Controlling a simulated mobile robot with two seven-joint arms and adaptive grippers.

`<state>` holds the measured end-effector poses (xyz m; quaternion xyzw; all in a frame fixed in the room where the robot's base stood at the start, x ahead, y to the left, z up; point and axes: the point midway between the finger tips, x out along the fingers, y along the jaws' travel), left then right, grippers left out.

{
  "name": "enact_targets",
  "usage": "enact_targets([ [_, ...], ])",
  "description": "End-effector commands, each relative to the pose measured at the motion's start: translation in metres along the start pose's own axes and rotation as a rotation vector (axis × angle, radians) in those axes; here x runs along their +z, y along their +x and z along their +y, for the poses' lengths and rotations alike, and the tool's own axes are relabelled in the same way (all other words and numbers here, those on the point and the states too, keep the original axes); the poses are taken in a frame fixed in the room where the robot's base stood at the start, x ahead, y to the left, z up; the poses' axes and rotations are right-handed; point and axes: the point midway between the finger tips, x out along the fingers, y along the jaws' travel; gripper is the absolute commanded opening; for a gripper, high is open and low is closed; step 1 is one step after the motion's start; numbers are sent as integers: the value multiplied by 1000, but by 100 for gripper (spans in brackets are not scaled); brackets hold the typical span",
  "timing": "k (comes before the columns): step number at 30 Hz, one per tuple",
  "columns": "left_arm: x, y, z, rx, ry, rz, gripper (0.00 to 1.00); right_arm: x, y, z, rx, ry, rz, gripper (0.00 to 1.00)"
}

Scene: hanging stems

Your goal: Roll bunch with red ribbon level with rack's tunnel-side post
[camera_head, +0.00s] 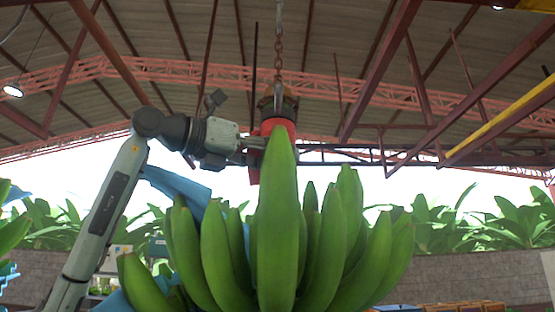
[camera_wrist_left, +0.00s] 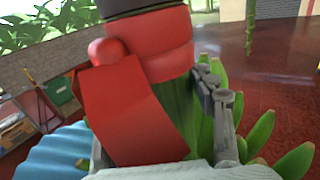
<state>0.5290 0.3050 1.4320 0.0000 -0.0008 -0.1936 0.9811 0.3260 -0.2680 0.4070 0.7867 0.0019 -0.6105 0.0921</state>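The bunch of green bananas (camera_head: 277,215) hangs straight ahead in the head view, below a chain (camera_head: 279,45). A red ribbon (camera_head: 272,127) is around the top of its stem. My left gripper (camera_head: 256,149) is at the stem just below the ribbon. In the left wrist view the ribbon (camera_wrist_left: 165,45) is close, and its loose tail (camera_wrist_left: 130,118) hangs over one finger. The green stem (camera_wrist_left: 178,100) lies between the fingers; firm contact is unclear. My right gripper is out of view. I cannot pick out the rack's tunnel-side post.
Blue sheeting (camera_head: 178,190) hangs left of the bunch, under my left arm. Orange-brown crates (camera_head: 462,307) stand low at the right. A low stone wall (camera_head: 475,275) and plants are behind. In the left wrist view the red floor (camera_wrist_left: 285,65) beyond the bunch is mostly clear.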

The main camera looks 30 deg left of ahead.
Motion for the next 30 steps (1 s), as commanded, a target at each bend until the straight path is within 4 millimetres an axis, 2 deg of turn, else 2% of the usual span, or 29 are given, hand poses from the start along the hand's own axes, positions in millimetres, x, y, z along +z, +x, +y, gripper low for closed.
enact_targets([
  [3,0,0,1,1,0,1,70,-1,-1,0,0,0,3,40],
  [14,0,-6,1,3,0,1,70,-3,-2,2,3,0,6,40],
  [17,0,-20,2,4,0,-1,70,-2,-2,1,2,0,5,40],
  [24,0,-71,1,5,1,-2,70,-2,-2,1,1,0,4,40],
  [30,0,-105,1,3,0,0,70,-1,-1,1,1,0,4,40],
])
